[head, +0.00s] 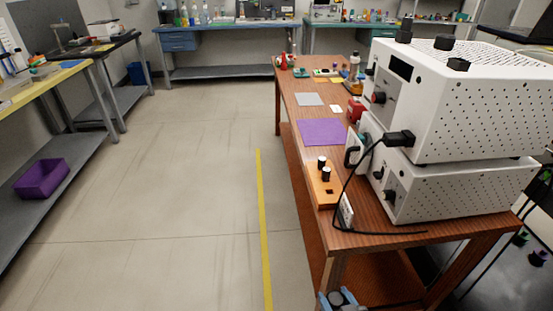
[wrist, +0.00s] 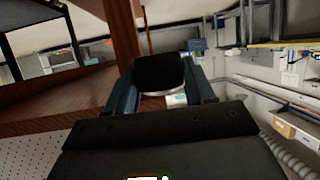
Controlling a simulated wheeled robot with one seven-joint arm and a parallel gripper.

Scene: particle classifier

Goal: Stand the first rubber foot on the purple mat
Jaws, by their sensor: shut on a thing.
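My gripper (head: 337,300) is at the bottom edge of the head view, below the near end of the wooden table. Its bluish fingers are shut on a black rubber foot (wrist: 160,74), which shows between them in the wrist view. The held foot also shows as a dark round piece in the head view (head: 336,298). The purple mat (head: 322,132) lies flat and bare on the table, well beyond the gripper.
A white perforated machine (head: 450,100), in two stacked units, fills the table's right side. A black cable (head: 345,200) loops down beside the block. A grey mat (head: 309,99) and a red object (head: 355,109) lie beyond the purple mat. The floor left of the table is open.

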